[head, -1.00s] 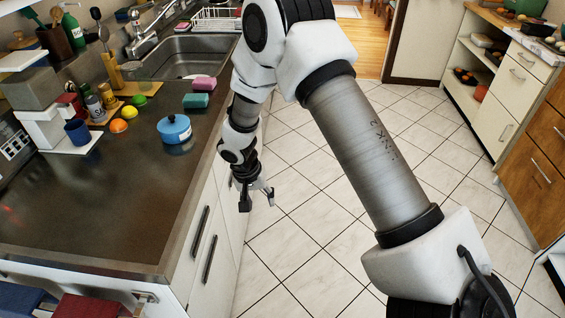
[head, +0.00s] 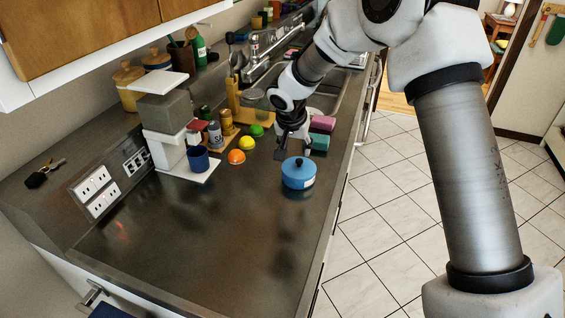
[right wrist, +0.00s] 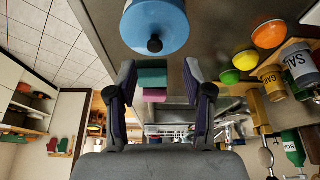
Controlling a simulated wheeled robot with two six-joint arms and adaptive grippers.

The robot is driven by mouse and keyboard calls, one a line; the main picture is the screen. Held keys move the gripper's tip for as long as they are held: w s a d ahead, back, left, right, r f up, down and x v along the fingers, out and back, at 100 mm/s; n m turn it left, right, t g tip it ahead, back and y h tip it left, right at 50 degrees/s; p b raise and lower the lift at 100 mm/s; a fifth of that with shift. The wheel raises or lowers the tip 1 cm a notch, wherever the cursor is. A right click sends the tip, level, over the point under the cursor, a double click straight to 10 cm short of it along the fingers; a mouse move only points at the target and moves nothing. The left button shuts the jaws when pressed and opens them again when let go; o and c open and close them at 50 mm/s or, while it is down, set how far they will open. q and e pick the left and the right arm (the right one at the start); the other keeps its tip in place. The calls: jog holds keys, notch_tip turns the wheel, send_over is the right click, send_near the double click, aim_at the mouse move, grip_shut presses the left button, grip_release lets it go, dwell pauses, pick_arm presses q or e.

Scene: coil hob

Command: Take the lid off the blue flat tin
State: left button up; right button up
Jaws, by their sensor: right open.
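The blue flat tin (head: 299,174) stands upright on the dark counter near its front edge, with its lid (head: 299,163) on and a small black knob on top. In the right wrist view the lid (right wrist: 156,22) is at the top of the picture, with its black knob (right wrist: 155,44) toward the fingers. My right gripper (head: 293,155) is open and empty just behind the tin, close to its far side and apart from the knob. In the right wrist view its two fingers (right wrist: 160,75) are spread wide below the lid. My left gripper is out of view.
Green and pink sponges (head: 319,142) lie behind the tin near the sink. An orange, a yellow and a green half-round item (head: 237,157), spice jars (head: 215,135) and a dark blue cup (head: 198,158) stand to the left. The counter in front (head: 220,240) is clear.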

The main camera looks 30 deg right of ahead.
aim_at(299, 160)
jog(key=d+f+p, duration=0.2)
jog(key=f, duration=0.1)
jog(key=shift+s, duration=0.1)
jog(key=w+f, duration=0.1)
jog(key=f, duration=0.2)
jog(key=shift+w, duration=0.4)
jog(key=shift+s+d, duration=0.1)
jog(key=shift+s+r, duration=0.1)
jog(key=shift+s, duration=0.05)
jog(key=shift+c, duration=1.3)
jog(key=shift+s, duration=0.1)
jog(key=c, duration=0.6)
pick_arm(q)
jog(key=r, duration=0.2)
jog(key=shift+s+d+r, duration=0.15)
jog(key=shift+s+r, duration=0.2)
pick_arm(e)
grip_shut()
